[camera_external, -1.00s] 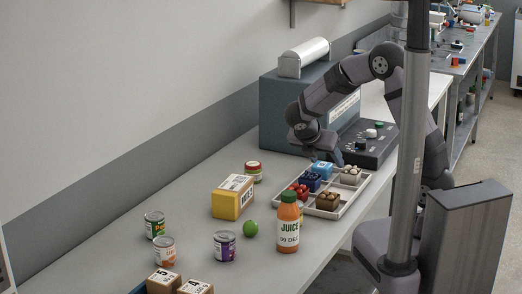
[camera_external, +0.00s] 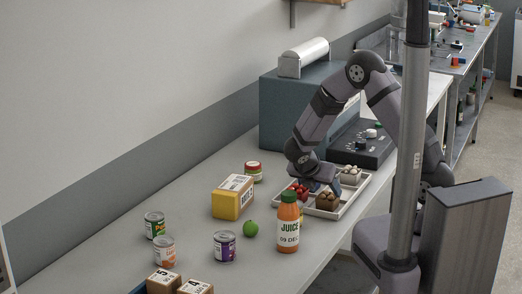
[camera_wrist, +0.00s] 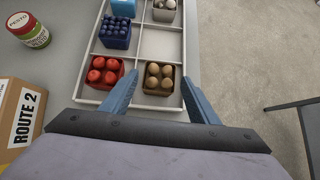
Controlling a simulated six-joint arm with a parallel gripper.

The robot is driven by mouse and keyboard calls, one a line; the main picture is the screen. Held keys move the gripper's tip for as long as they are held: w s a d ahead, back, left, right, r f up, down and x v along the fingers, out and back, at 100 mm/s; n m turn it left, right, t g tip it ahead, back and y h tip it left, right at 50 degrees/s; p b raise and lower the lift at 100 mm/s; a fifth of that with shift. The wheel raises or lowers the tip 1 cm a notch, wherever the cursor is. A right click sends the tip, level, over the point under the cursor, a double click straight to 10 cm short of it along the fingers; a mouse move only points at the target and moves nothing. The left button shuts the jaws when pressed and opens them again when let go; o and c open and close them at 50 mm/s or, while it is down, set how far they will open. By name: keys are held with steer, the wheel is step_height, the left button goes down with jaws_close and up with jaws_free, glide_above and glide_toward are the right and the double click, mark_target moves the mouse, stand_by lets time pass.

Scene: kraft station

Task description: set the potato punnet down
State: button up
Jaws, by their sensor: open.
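The potato punnet (camera_wrist: 159,78), a brown box of round tan potatoes, sits upright in a near right compartment of the white divided tray (camera_wrist: 88,94) in the wrist view. In the external view the punnet (camera_external: 327,201) also stands in the tray (camera_external: 345,208). My gripper (camera_wrist: 159,84) is open, with one blue finger on each side of the punnet in the wrist view. I cannot tell whether the fingers touch it. In the external view my gripper (camera_external: 320,186) is low over the tray.
In the tray, a tomato punnet (camera_wrist: 104,71) is left of the potatoes, with blueberries (camera_wrist: 116,32) behind and mushrooms (camera_wrist: 164,9) far right. The compartment behind the potatoes is empty. A juice bottle (camera_external: 288,222) and yellow box (camera_external: 232,197) stand nearby.

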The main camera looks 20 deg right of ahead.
mark_target(327, 194)
steer(key=shift+f, duration=0.1)
steer(key=shift+f, duration=0.3)
steer(key=shift+p+x, duration=0.6)
steer(key=shift+x, duration=1.9)
steer(key=c, duration=1)
steer(key=shift+r, duration=0.1)
step_height(327, 194, up, 10)
steer(key=shift+f+b, duration=0.1)
steer(key=shift+b, duration=0.6)
